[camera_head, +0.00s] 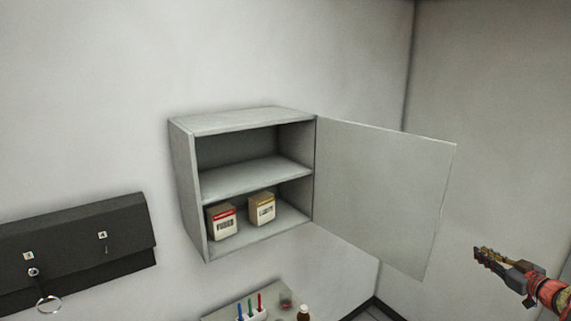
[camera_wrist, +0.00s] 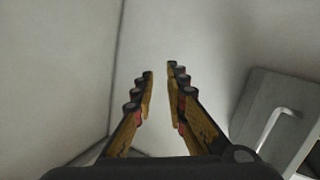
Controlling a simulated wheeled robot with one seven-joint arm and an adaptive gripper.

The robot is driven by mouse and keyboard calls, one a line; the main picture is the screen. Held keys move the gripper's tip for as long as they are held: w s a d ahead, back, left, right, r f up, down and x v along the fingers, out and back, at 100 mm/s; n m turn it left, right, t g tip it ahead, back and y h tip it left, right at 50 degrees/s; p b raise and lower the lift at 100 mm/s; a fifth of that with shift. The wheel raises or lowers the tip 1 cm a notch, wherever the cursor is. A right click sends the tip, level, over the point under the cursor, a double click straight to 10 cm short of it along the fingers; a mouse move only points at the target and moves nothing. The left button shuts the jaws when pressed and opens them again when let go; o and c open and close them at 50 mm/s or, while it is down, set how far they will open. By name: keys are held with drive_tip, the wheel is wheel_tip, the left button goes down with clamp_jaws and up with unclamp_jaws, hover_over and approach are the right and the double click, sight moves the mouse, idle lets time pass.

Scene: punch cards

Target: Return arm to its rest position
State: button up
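My gripper (camera_head: 482,255) is at the right edge of the head view, to the right of the open cabinet door (camera_head: 385,190) and apart from it. In the wrist view, the two fingers of my gripper (camera_wrist: 160,72) stand a little apart with nothing between them. A grey panel with a pale bar handle (camera_wrist: 280,122) shows at the right of the wrist view.
A grey wall cabinet (camera_head: 180,165) stands open, with a red-labelled box (camera_head: 222,222) and a yellow-labelled box (camera_head: 262,208) on its lower shelf. A black wall case (camera_head: 75,240) hangs at left. Below are coloured pens (camera_head: 249,307) and a brown bottle (camera_head: 303,313).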

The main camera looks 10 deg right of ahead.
drive_tip(key=s+d+f+m+g+h+b, duration=0.25)
drive_tip(key=s+d+m+g+h, duration=0.2)
drive_tip(key=h, duration=0.25)
drive_tip(key=s+a+f+m+g+h+b, duration=0.1)
drive_tip(key=s+a+f+m+g+b, duration=0.2)
drive_tip(key=s+a+f+g+b, duration=0.25)
drive_tip(key=s+a+f+n+y+b, duration=0.1)
drive_tip(key=s+a+f+b, duration=0.5)
drive_tip(key=a, duration=1.3)
drive_tip(key=s+a+f+n+y+b, duration=0.2)
drive_tip(key=s+a+f+y+b, duration=0.2)
drive_tip(key=a, duration=1.6)
drive_tip(key=s+a+f+n+y+b, duration=0.2)
drive_tip(key=s+a+f+b, duration=0.5)
drive_tip(key=a+b, duration=0.6)
drive_tip(key=s+a+y, duration=0.1)
drive_tip(key=s+a, duration=0.1)
drive_tip(key=a, duration=0.4)
drive_tip(key=shift+s+a+f, duration=0.15)
drive_tip(key=shift+a+f, duration=0.1)
drive_tip(key=shift+f, duration=0.05)
